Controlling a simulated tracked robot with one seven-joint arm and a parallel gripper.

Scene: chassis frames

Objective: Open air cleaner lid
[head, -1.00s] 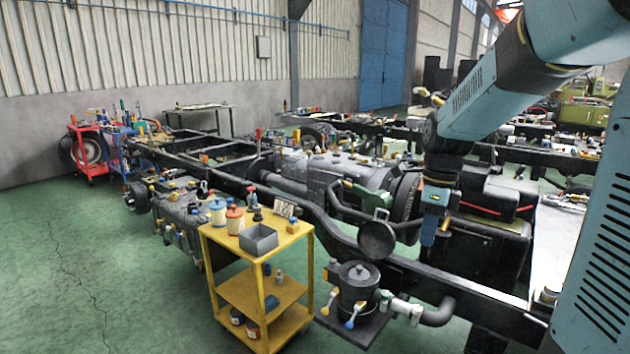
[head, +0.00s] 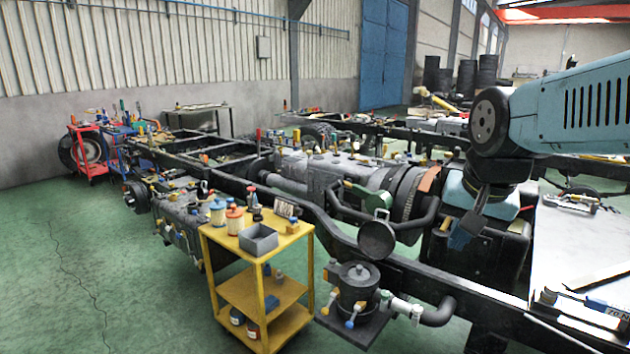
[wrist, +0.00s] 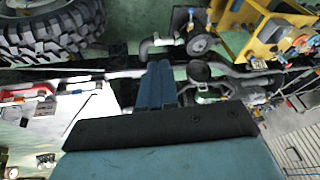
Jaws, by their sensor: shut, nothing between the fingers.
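The air cleaner is a dark upright canister (head: 352,298) on a black bracket, right of the yellow cart. Its round dark lid (head: 358,273) appears to sit on top. Levers with yellow and blue ends stick out at its lower front, and a silver fitting leads right to a black elbow pipe. In the wrist view, the air cleaner lid (wrist: 199,44) shows as a round dark top near the cart. My gripper (head: 459,237) is above the chassis, right of and behind the air cleaner, apart from it. In the wrist view, its blue fingers (wrist: 160,68) are together and empty.
A yellow cart (head: 255,256) with bottles and a grey bin stands close left of the air cleaner. A round black disc (head: 377,239) rises just behind it. The chassis rail (head: 480,308) runs along the right. Green floor (head: 90,270) at left is open.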

